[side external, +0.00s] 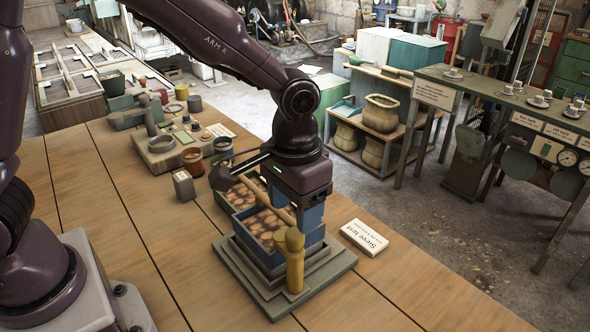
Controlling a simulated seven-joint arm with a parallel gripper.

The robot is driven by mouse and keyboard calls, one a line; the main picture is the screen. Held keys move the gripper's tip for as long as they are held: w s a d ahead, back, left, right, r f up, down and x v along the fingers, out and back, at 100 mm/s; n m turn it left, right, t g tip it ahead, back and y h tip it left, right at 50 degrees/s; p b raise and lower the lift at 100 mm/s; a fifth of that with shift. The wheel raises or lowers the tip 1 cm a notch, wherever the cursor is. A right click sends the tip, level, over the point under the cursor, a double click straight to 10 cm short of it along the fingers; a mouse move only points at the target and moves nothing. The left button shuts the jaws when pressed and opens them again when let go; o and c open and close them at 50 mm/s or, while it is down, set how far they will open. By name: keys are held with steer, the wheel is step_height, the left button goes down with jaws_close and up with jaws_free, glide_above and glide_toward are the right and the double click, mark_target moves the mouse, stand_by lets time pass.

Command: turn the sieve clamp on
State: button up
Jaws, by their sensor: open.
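The sieve test stand has a grey-green base plate (338,268) on the wooden bench, with stepped grey layers on it. A blue sieve box (262,252) with brown round contents sits on top. A yellow post (294,262) with a rounded head stands upright at the front. A light wooden bar (262,196) slants across above the box; I cannot tell which of these parts is the clamp. My gripper (301,208) points down over the back right of the box, behind the yellow post. It is open, but its fingertips are largely hidden, and contact is unclear.
A white "Sieve test" sign (364,237) lies right of the stand. A green bin (228,199) with brown contents stands close behind the box. A small grey block (184,186) and several pots stand to the left. The bench front is clear.

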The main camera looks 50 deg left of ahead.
step_height(320, 180, up, 8)
steer(key=shift+f, duration=0.1)
stand_by(0.4)
steer(key=s+a+r+t, duration=0.2)
steer(key=s+a+r, duration=0.1)
steer(key=s+a, duration=0.3)
steer(key=s+a+r+t, duration=0.3)
steer(key=s+a, duration=0.4)
steer(key=s, duration=0.2)
steer(key=shift+s+r+t, duration=0.2)
steer(key=shift+r+t, duration=0.05)
steer(key=shift+t, duration=0.05)
